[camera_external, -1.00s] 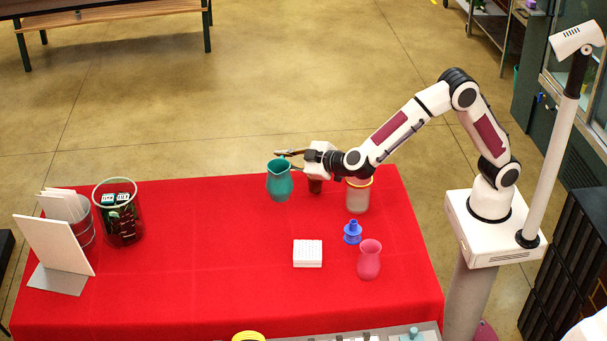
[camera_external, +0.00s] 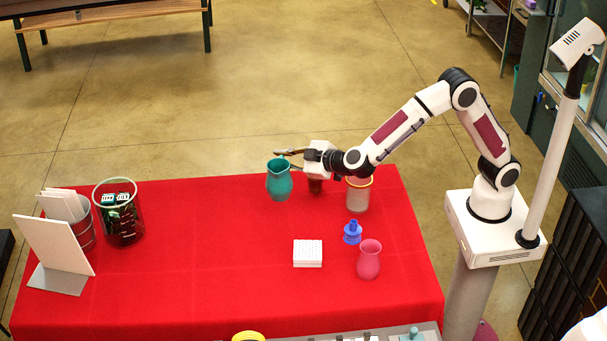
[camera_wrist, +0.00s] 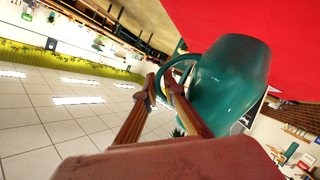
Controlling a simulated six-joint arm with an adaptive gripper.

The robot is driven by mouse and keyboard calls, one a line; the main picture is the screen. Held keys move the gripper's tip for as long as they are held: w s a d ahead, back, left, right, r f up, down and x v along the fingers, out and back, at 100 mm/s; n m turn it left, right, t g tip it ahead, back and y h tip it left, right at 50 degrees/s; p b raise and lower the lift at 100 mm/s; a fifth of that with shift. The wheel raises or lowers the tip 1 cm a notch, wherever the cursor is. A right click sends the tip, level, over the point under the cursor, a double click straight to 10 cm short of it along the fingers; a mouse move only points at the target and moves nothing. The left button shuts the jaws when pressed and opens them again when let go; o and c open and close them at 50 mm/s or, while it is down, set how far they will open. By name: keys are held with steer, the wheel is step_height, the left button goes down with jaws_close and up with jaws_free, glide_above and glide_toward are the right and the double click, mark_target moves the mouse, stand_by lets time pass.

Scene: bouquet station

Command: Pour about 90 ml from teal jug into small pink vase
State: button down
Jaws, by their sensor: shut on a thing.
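The teal jug (camera_external: 279,182) is upright at the far edge of the red table in the outside view. My gripper (camera_external: 290,153) is at the jug's right side, near its handle. In the wrist view the jug (camera_wrist: 228,82) fills the upper right, and the fingers of my gripper (camera_wrist: 163,92) are shut on its handle (camera_wrist: 176,72). I cannot tell whether the jug touches the table, and its contents are hidden. The small pink vase (camera_external: 369,261) stands upright at the right front of the table, apart from my gripper.
A blue vase-like piece (camera_external: 352,233) stands just behind the pink vase. A white block (camera_external: 307,254) lies to its left. A pale container with a yellow rim (camera_external: 358,197) and a brown one (camera_external: 314,187) stand near my wrist. The table's middle left is clear red cloth (camera_external: 200,250).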

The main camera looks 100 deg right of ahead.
steer(key=w+a+r+n+y, duration=0.1)
steer(key=r, duration=0.1)
steer(key=w+a+r+n+t+y, duration=0.1)
steer(key=w+a+r+y, duration=0.1)
steer(key=w+a+r+n+t+y, duration=0.1)
steer(key=a+r+n, duration=0.1)
steer(key=shift+w+y, duration=0.3)
steer(key=shift+w, duration=0.05)
steer(key=shift+s+a+f+n+y, duration=0.5)
steer(key=shift+a+f+n+y, duration=0.5)
steer(key=shift+a+n+y, duration=3.4)
steer(key=s+a+f+n+g+y, duration=0.1)
steer(key=s+a+f+n+y, duration=0.1)
steer(key=s+a+f+y, duration=0.2)
steer(key=shift+s+a+f+g, duration=0.4)
steer(key=shift+s+a+f, duration=1.05)
steer(key=shift+a+f, duration=0.6)
steer(key=shift+s, duration=0.1)
